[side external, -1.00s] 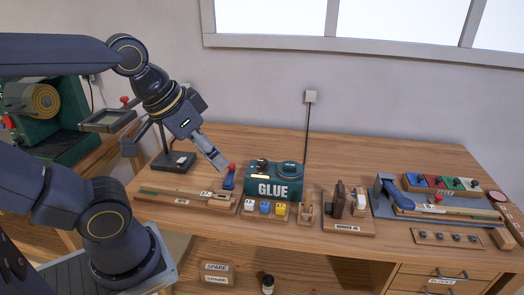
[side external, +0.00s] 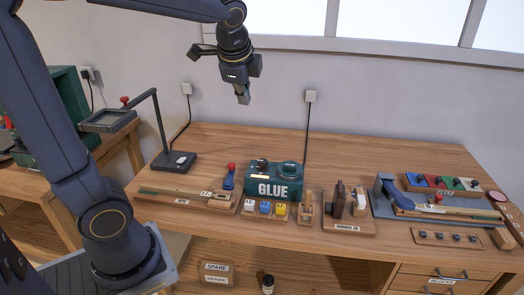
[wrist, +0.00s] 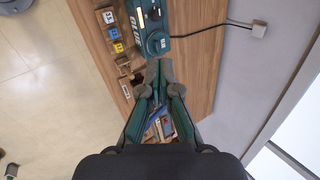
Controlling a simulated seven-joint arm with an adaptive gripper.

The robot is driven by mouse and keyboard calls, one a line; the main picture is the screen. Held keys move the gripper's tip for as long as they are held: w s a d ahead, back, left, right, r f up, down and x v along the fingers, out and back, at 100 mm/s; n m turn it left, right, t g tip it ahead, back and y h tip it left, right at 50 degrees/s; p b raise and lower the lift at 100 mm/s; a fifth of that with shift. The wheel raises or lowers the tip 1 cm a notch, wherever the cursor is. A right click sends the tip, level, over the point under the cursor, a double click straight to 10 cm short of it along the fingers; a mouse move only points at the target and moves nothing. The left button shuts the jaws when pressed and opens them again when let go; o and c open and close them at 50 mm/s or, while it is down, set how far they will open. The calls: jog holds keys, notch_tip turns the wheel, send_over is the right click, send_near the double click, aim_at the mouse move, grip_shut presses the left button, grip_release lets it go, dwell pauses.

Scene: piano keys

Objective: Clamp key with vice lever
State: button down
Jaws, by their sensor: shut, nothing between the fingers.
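My gripper (side external: 243,97) is shut and empty, high above the back of the bench. In the wrist view its fingers (wrist: 160,68) are together, with the bench far below. At the bench's left, a long wooden holder (side external: 160,192) carries a key piece (side external: 205,192). A blue lever with a red knob (side external: 230,172) stands upright at the holder's right end. At the right, a blue fixture (side external: 383,187) has a low blue arm with a red knob (side external: 438,198) over a long wooden piece. I cannot tell which lever is the vice lever.
A teal glue machine (side external: 272,183) stands mid-bench, with white, blue and yellow blocks (side external: 265,208) in front. A brown sander jig (side external: 340,201) is to its right. A lamp stand (side external: 163,140) rises at the left. The bench's back strip is mostly clear.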

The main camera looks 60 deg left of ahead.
jog(key=w+a+f+m+g+y, duration=0.1)
jog(key=w+a+f+m+g, duration=0.1)
jog(key=w+a+f, duration=0.5)
jog(key=w+a+f+m+g+y, duration=0.15)
jog(key=w+a+f, duration=0.25)
jog(key=f, duration=0.5)
jog(key=f+g, duration=0.1)
jog(key=f, duration=0.1)
jog(key=s+a+f, duration=0.1)
jog(key=f, duration=0.2)
jog(key=a+f+m+g, duration=0.1)
jog(key=f, duration=0.2)
jog(key=shift+s+f+g+h, duration=0.2)
jog(key=shift+s+g+h, duration=0.05)
jog(key=shift+s+g, duration=0.1)
jog(key=shift+f, duration=0.1)
jog(key=shift+s+a+f, duration=0.2)
jog(key=shift+a+f, duration=0.1)
jog(key=shift+f, duration=0.15)
send_near(230, 175)
jog(key=a+f, duration=0.1)
jog(key=w+a+f, duration=0.1)
jog(key=a, duration=0.1)
jog(key=a+f, duration=0.1)
jog(key=shift+w+a+f, duration=0.2)
jog(key=shift+w, duration=0.1)
